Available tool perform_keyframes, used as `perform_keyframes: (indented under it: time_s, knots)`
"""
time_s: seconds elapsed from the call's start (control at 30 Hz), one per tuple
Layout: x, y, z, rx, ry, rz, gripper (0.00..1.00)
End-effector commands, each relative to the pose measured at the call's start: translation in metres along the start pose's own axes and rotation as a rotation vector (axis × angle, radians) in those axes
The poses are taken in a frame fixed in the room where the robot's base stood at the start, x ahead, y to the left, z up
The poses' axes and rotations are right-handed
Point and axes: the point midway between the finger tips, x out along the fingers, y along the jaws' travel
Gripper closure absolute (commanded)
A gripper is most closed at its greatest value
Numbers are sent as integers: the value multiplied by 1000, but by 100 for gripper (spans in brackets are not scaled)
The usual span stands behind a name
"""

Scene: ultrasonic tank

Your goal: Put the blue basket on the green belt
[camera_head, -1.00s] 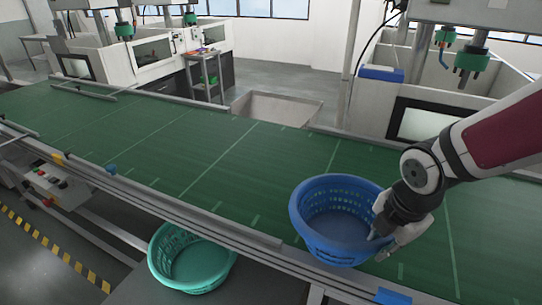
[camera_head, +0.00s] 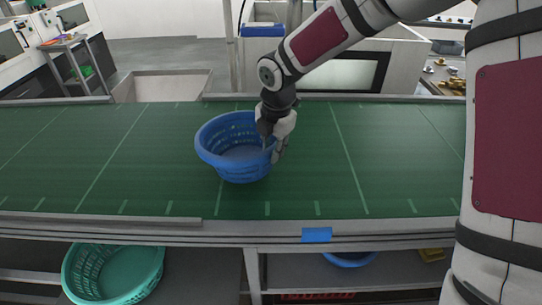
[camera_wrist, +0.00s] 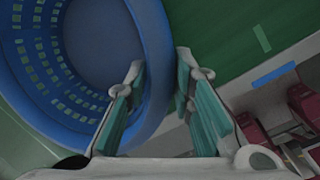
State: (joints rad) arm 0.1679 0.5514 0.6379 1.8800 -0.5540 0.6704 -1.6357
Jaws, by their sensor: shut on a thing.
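The blue basket (camera_head: 238,168) is round and upright, with slotted walls. In the head view it appears over the middle of the green belt (camera_head: 375,160); I cannot tell whether its base touches the belt. My gripper (camera_head: 274,148) is shut on the basket's right rim. In the wrist view the blue basket (camera_wrist: 65,75) fills the left, with its rim wall between the fingers of my gripper (camera_wrist: 163,76). The green belt (camera_wrist: 235,30) shows beside and beneath it.
A metal rail with a blue tag (camera_head: 317,235) runs along the belt's near edge. A teal basket (camera_head: 112,272) and another blue basket (camera_head: 350,259) sit below it. A white machine (camera_head: 345,70) stands behind the belt. The belt is clear on both sides.

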Motion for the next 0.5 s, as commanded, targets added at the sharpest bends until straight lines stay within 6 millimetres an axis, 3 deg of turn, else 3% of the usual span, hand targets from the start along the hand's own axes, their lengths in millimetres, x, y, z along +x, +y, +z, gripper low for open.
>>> perform_keyframes:
  time_s: [0.1,0.3,0.5]
  knots:
    - [4,9,6,0,1,2,100]
    - [30,2,0,-1,2,-1,100]
    - [38,2,1,-2,1,0,100]
